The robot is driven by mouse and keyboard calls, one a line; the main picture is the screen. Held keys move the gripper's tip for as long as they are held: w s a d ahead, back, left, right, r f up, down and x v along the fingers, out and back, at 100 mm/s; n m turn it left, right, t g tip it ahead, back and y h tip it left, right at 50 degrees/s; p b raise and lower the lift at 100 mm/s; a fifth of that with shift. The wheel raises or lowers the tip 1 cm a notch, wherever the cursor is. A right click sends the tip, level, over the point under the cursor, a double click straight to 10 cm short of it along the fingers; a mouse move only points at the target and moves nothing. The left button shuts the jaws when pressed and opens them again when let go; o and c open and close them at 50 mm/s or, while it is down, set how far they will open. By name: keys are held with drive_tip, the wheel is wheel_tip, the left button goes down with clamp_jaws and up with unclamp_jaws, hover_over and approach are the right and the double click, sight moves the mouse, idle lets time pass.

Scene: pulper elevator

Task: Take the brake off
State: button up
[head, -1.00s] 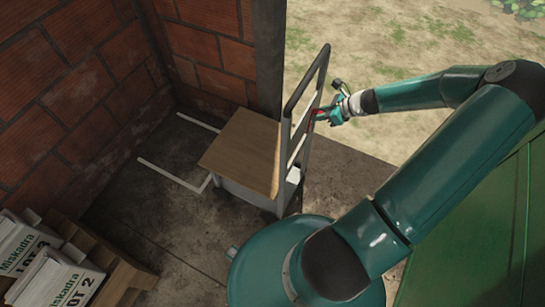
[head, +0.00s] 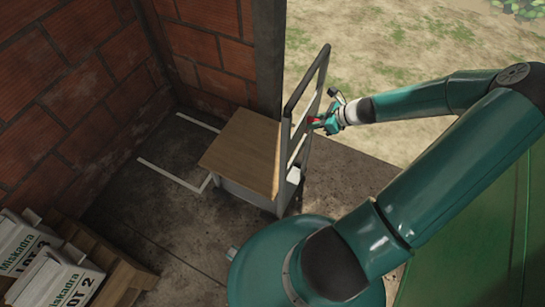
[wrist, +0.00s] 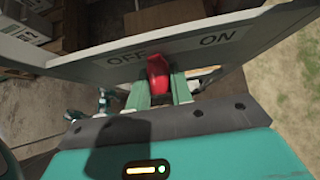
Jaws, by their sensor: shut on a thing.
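The cart (head: 240,150) has a wooden top and a tall grey push frame (head: 318,75) at its right side. A grey panel (wrist: 255,40) with OFF on the left and ON on the right fills the upper wrist view. A red brake lever (wrist: 157,72) stands at this panel, nearer the OFF lettering in the picture. My gripper (wrist: 163,90) is shut on the lever, its green fingers on either side of it. In the head view my gripper (head: 318,123) reaches the push frame from the right; the lever is mostly hidden there.
Brick walls (head: 195,60) stand behind and left of the cart. White floor lines (head: 170,175) mark a bay left of it. Boxes labelled Miskadra (head: 55,280) sit on a wooden pallet (head: 125,275) at lower left. Open dirt ground (head: 400,50) lies to the right.

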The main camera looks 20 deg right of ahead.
drive_tip(key=shift+s+a+f, duration=0.1)
drive_tip(key=shift+s+a, duration=0.4)
drive_tip(key=shift+a, duration=0.1)
drive_tip(key=shift+a+f, duration=0.1)
drive_tip(key=shift+s+a+f, duration=0.65)
drive_tip(key=shift+s+a, duration=0.1)
drive_tip(key=shift+a, duration=0.2)
drive_tip(key=o, duration=0.7)
